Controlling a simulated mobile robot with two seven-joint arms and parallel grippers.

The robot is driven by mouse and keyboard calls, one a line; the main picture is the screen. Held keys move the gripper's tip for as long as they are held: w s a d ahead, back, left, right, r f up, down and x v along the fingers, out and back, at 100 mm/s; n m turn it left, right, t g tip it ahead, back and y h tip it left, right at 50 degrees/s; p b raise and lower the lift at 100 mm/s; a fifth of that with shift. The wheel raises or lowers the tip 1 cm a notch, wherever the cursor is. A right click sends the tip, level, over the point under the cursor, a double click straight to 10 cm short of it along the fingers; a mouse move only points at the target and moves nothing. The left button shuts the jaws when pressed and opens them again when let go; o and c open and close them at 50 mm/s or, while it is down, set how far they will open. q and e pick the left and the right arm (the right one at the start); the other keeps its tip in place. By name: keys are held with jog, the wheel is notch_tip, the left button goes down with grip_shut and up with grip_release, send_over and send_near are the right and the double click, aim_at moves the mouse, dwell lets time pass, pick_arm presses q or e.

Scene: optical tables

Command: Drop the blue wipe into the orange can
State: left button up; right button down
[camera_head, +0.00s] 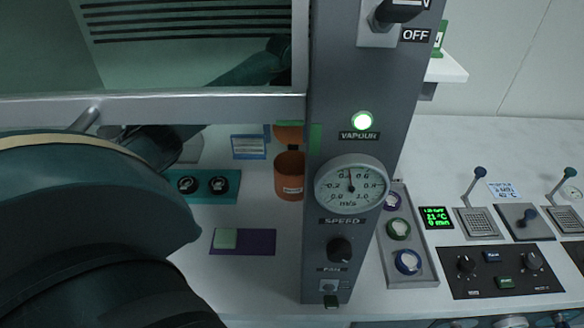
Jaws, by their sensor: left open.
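The orange can (289,178) stands upright on the white worktop, just left of the grey instrument column. Its inside looks dark, and I cannot tell what is in it. I cannot make out the blue wipe for certain. My left arm comes in from the left and passes behind the sash frame. My left gripper (279,52) is a dark shape seen dimly through the glass, higher in the picture than the can and apart from it. It is open; its fingertips are unclear. My right gripper is not in view.
A purple mat (262,243) bears a pale green square (225,238). A teal holder (218,196) with two dark round pieces and a blue-edged card (248,147) lie left of the can. The sash bar (220,107) crosses above; the grey column (352,130) bounds the right.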

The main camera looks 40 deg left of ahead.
pick_arm(q)
notch_tip(320, 180, up, 7)
jog(key=b, duration=0.1)
jog(key=shift+r, duration=0.15)
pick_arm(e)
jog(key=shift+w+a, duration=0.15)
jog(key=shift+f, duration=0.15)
